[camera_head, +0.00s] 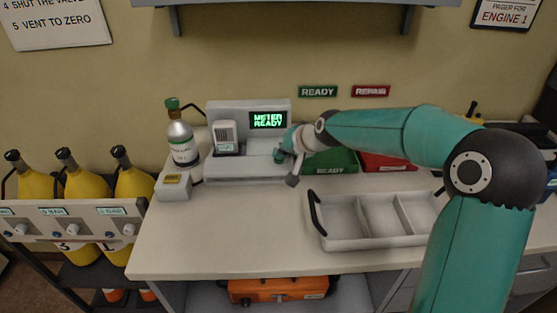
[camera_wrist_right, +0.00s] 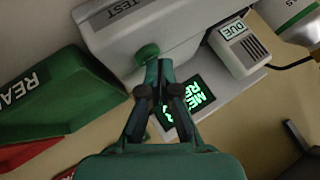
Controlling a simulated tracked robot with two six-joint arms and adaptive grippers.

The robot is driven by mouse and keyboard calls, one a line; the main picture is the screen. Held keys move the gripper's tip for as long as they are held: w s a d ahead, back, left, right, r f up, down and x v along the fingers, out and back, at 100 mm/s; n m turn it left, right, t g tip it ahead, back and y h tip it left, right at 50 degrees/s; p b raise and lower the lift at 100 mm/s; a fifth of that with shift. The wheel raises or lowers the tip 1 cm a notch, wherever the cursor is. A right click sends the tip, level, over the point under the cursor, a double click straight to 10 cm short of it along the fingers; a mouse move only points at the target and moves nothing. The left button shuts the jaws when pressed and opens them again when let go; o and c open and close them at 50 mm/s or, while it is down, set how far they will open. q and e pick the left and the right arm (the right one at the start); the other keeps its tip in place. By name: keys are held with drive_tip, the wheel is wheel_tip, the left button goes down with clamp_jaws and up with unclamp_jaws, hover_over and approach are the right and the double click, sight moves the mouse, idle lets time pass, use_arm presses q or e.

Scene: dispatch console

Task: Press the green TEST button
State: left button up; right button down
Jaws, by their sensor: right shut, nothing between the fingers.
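The green TEST button (camera_wrist_right: 147,53) is a round green knob on the grey meter station, beside the TEST label (camera_wrist_right: 124,8) in the wrist view. My right gripper (camera_wrist_right: 158,64) is shut and empty, its fingertips right next to the button's edge in that view. I cannot tell whether they touch it. In the head view my right gripper (camera_head: 283,152) is over the right end of the meter station (camera_head: 240,170) and largely covers the button. The screen (camera_head: 268,120) reads METER READY. My left gripper is not in view.
A small meter (camera_head: 225,137) stands in the station, with a gas bottle (camera_head: 181,140) to its left. A green READY bin (camera_head: 332,162), a red bin (camera_head: 383,162) and a grey divided tray (camera_head: 372,242) are to the right.

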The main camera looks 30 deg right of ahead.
sight(281, 160)
drive_tip(key=shift+f, duration=0.3)
drive_tip(key=shift+r, duration=0.15)
idle(0.4)
drive_tip(key=shift+r+p, duration=0.45)
drive_tip(key=shift+r, duration=0.25)
drive_tip(key=shift+r+p, duration=2.05)
drive_tip(key=shift+r, duration=0.45)
